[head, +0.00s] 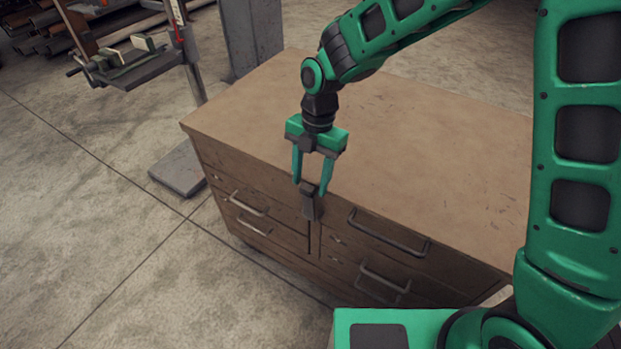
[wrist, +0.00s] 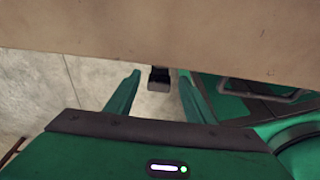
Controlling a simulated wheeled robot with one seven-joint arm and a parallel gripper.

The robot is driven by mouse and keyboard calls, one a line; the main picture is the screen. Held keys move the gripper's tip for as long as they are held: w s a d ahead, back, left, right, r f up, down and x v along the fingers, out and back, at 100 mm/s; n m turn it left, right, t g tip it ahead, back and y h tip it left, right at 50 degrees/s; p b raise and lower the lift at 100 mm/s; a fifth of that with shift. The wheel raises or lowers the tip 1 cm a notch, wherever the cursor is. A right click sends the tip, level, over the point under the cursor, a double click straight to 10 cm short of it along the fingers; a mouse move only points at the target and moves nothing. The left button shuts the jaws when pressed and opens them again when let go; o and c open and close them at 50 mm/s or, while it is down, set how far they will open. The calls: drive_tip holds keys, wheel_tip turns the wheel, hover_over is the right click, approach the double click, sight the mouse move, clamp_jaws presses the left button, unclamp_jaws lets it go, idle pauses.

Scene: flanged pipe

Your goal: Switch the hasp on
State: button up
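The hasp (head: 311,206) is a small dark grey metal piece on the front of the wooden cabinet, near the top edge between the left and right drawers. It also shows in the wrist view (wrist: 159,80), sticking out past the cabinet's edge. My gripper (head: 312,188) points down just above the hasp, with its green fingers apart. In the wrist view my gripper (wrist: 161,74) has one finger on each side of the hasp, with gaps visible on both sides. Its fingertips look close to the hasp's upper part; I cannot tell how deep they reach.
The cabinet top (head: 420,140) is bare and clear. Several drawer handles stick out of the front, among them a right one (head: 388,234) and a left one (head: 248,205). A metal stand with a vise (head: 115,62) is behind at left. The concrete floor (head: 90,220) is free.

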drive_tip(key=shift+r, duration=0.1)
wheel_tip(320, 180, up, 10)
drive_tip(key=w, duration=0.1)
drive_tip(key=shift+w+d+r, duration=0.2)
drive_tip(key=shift+w+d, duration=0.15)
drive_tip(key=shift+d, duration=0.1)
idle(0.3)
